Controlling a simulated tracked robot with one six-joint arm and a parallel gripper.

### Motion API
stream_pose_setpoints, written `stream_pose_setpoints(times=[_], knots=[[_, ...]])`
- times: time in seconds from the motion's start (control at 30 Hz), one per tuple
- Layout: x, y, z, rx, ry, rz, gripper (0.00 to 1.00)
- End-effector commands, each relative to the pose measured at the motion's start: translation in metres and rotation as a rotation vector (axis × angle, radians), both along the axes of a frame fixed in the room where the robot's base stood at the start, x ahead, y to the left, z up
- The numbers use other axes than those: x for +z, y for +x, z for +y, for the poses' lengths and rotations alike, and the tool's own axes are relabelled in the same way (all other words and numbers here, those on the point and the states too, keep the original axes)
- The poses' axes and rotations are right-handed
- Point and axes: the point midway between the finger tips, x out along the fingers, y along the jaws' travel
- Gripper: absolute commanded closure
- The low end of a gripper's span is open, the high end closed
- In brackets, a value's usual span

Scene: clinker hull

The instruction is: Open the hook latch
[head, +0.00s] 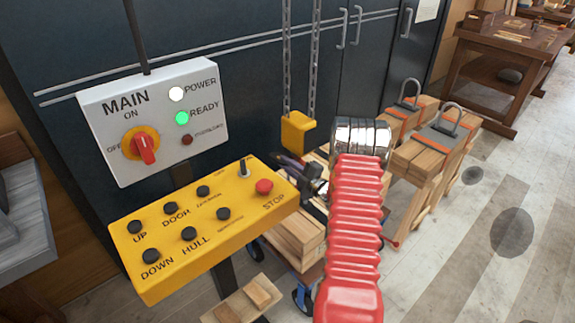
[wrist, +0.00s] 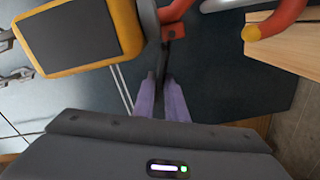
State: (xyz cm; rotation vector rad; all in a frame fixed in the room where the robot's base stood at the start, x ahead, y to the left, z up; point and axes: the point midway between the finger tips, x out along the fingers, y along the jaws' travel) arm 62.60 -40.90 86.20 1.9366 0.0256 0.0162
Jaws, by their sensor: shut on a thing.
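In the wrist view, the two purple fingers of my gripper (wrist: 165,90) are close together on a thin dark bar, which I take to be the hook latch (wrist: 167,60). The bar runs up between the fingertips to a small red piece (wrist: 173,40). A yellow hook block (wrist: 128,22) with a dark face is at the upper left. Orange-red hook parts (wrist: 285,15) show at the top right. In the head view, my gripper (head: 312,178) is just below the yellow hook block (head: 298,132), hung on two chains. The hook and latch are mostly hidden there.
A yellow control box (head: 205,225) and a grey main switch panel (head: 155,115) stand at the left. Timber stacks with grey shackles (head: 425,150) are at the right. Dark cabinets (head: 240,60) stand behind. The floor at the right is mostly clear.

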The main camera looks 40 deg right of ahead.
Motion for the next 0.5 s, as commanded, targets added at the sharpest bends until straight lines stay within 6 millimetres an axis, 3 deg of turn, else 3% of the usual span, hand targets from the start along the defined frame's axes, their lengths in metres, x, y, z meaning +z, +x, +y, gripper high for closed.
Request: stream_pose_setpoints(times=[0.03, 0.07, 0.23, 0.5], knots=[[0.0039, 0.0009, -0.0009, 0.000, -0.005, -0.008, 1.00], [0.0039, 0.0010, -0.0008, 0.000, -0.006, -0.009, 0.86], [0.0023, 0.0009, 0.0001, 0.001, -0.003, -0.005, 0.74], [0.0008, -0.0001, 0.0009, 0.002, -0.001, -0.002, 0.74]])
